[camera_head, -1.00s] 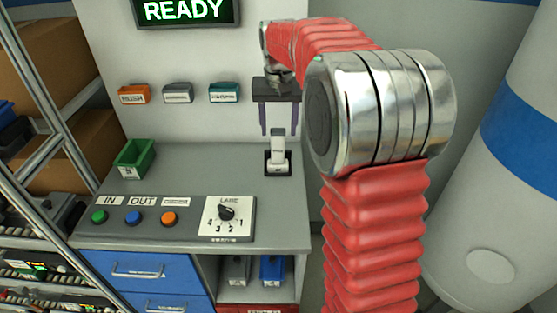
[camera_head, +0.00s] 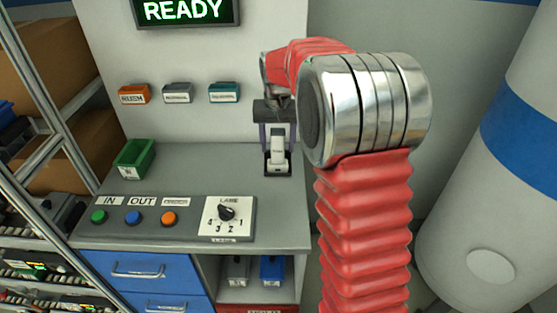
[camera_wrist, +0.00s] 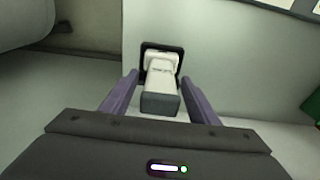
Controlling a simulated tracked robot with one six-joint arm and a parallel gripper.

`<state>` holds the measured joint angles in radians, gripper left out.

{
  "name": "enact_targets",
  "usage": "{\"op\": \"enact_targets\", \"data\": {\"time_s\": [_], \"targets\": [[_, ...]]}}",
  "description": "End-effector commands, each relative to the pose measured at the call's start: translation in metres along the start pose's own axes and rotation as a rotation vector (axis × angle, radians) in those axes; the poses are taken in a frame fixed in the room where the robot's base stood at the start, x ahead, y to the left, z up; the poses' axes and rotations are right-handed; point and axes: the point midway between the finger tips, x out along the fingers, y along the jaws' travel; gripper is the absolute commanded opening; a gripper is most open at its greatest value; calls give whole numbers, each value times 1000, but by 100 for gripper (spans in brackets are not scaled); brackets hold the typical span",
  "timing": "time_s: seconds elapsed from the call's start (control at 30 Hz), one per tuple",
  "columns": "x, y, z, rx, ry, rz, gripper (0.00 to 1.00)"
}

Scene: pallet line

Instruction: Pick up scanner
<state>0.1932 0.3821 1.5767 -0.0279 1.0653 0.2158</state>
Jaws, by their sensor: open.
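The scanner (camera_head: 278,152) is a white handheld device with a dark grey end. It stands in a black holder (camera_head: 268,172) at the right back of the grey counter. My gripper (camera_head: 277,145) is open, with its purple fingers on either side of the scanner's upper part. In the wrist view the scanner (camera_wrist: 161,86) lies between the fingertips of the gripper (camera_wrist: 160,80), and a gap shows at each side. The black holder (camera_wrist: 147,50) shows behind it. Whether either finger touches the scanner is hard to tell.
The counter (camera_head: 200,180) also bears a green bin (camera_head: 134,158), a panel with coloured buttons (camera_head: 133,217) and a lane dial (camera_head: 227,213). Orange, grey and teal holders (camera_head: 177,93) hang on the back wall. A shelf rack (camera_head: 50,150) stands left, a large white cylinder (camera_head: 490,190) right.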

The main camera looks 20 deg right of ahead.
Motion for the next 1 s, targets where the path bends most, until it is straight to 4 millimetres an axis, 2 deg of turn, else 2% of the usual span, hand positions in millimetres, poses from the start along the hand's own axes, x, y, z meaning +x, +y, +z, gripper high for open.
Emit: {"op": "enact_targets", "data": {"time_s": [0.13, 0.67, 1.0], "targets": [[10, 0, 0, 0, 0, 0, 55], [11, 0, 0, 0, 1, 0, 55], [11, 0, 0, -1, 1, 0, 32]]}}
